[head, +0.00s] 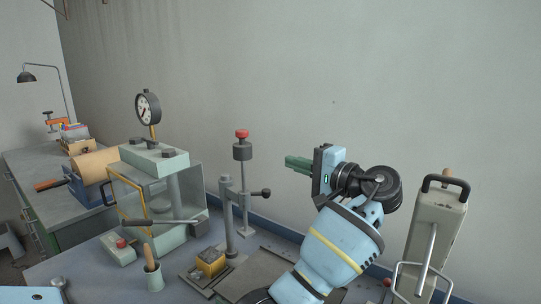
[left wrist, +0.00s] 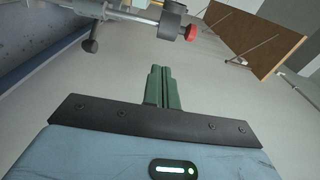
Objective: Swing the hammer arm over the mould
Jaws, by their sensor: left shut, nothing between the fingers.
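The hammer arm (head: 246,195) reaches to the right from a grey post (head: 229,225) and ends near a black ball knob (head: 265,193). It carries an upright rod with a dark weight (head: 242,152) and a red top (head: 242,133). The ochre mould (head: 211,262) sits on a plate left of the post, with the hammer off to its right. My left gripper (head: 298,164), with green fingers, is shut and empty, apart from and right of the hammer rod. In the left wrist view its fingers (left wrist: 158,85) are together; the red top (left wrist: 192,33) and knob (left wrist: 90,46) show beyond. My right gripper is not in view.
A glass-sided press (head: 160,185) with a dial gauge (head: 147,107) stands left of the mould. A cup with a wooden handle (head: 153,276) is in front of it. A pale lever device (head: 437,235) stands at the right. The wall is behind the bench.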

